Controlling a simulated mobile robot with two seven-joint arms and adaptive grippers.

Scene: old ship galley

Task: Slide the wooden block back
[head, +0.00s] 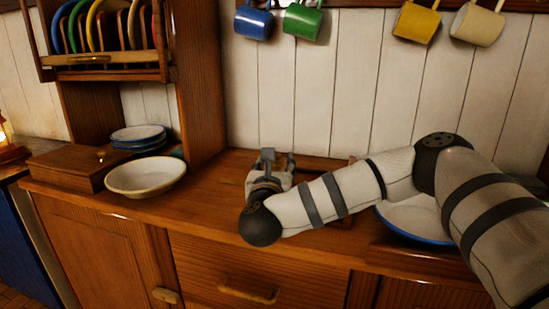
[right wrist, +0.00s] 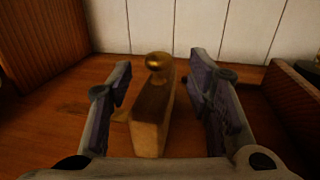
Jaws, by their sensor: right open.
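A narrow wooden block (right wrist: 150,122) lies on the wooden counter in the right wrist view. A round brass knob (right wrist: 158,62) shows at its far end. My right gripper (right wrist: 160,78) is open, with one finger on each side of the block and a visible gap to both. I cannot tell exactly how far down the fingers reach beside it. In the head view my right gripper (head: 278,160) is over the back of the counter, and it hides the block there. My left gripper is not in view.
A cream bowl (head: 146,177), stacked blue-rimmed plates (head: 138,133) and a wooden box (head: 70,168) stand left on the counter (head: 205,198). A blue-rimmed dish (head: 405,222) sits under my right arm. Mugs hang above, including a green one (head: 303,22). A plank wall closes the back.

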